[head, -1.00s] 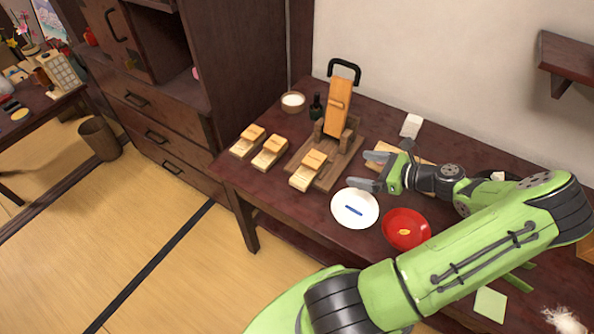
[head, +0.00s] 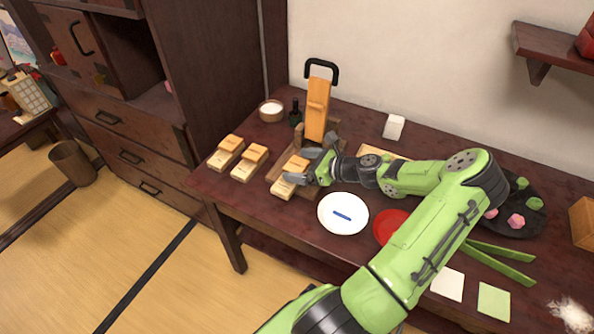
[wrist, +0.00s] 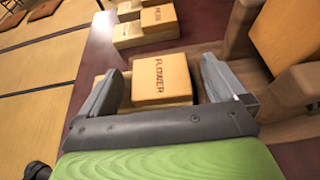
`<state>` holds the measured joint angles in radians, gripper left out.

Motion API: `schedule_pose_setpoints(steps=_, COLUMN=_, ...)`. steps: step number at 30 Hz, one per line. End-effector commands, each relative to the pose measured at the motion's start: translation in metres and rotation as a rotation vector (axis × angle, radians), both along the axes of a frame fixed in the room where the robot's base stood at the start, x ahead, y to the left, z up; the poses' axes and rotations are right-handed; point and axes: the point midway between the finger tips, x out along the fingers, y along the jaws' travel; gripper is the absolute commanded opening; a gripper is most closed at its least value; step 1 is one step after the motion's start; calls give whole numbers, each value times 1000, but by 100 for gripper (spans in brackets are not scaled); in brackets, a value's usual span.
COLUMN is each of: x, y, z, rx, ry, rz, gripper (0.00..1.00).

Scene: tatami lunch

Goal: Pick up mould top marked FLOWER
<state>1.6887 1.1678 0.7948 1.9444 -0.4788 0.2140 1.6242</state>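The mould top marked FLOWER (wrist: 162,80) is a light wooden block with dark lettering, in the middle of the wrist view. It sits on its wooden mould base, and in the head view it is the nearest of the moulds (head: 296,163). My gripper (wrist: 165,85) is open, with one grey finger on each side of the block in the wrist view. A gap shows between each finger and the block. In the head view my gripper (head: 305,165) is at this mould, partly covering it. I cannot tell how far above it the fingertips are.
Two similar moulds (head: 226,153) (head: 249,162) stand to the left. The wooden press (head: 318,108) with its black handle rises just behind my gripper. A white plate (head: 330,224) and a red dish (head: 386,232) lie in front, on the dark table.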

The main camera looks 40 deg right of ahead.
Motion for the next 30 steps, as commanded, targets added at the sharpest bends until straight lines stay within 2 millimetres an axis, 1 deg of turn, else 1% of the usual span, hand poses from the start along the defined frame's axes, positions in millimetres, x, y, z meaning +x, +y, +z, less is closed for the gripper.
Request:
schedule_pose_setpoints(steps=3, x=-2, y=0, z=-2, rx=-1, ry=10, rz=-1, gripper=98)
schedule_pose_setpoints(steps=4, x=-2, y=0, z=-2, rx=-1, ry=10, rz=-1, gripper=94)
schedule_pose_setpoints(steps=15, x=-3, y=-2, z=-3, rx=-3, ry=13, rz=-4, gripper=38)
schedule_pose_setpoints(steps=20, x=-3, y=-2, z=-3, rx=-3, ry=14, rz=-5, gripper=38)
schedule_pose_setpoints(steps=22, x=-3, y=-2, z=3, rx=-4, ry=13, rz=-4, gripper=38)
schedule_pose_setpoints(steps=23, x=-3, y=-2, z=8, rx=-4, ry=13, rz=-4, gripper=38)
schedule_pose_setpoints(steps=30, x=-2, y=-2, z=72, rx=-5, ry=10, rz=-2, gripper=38)
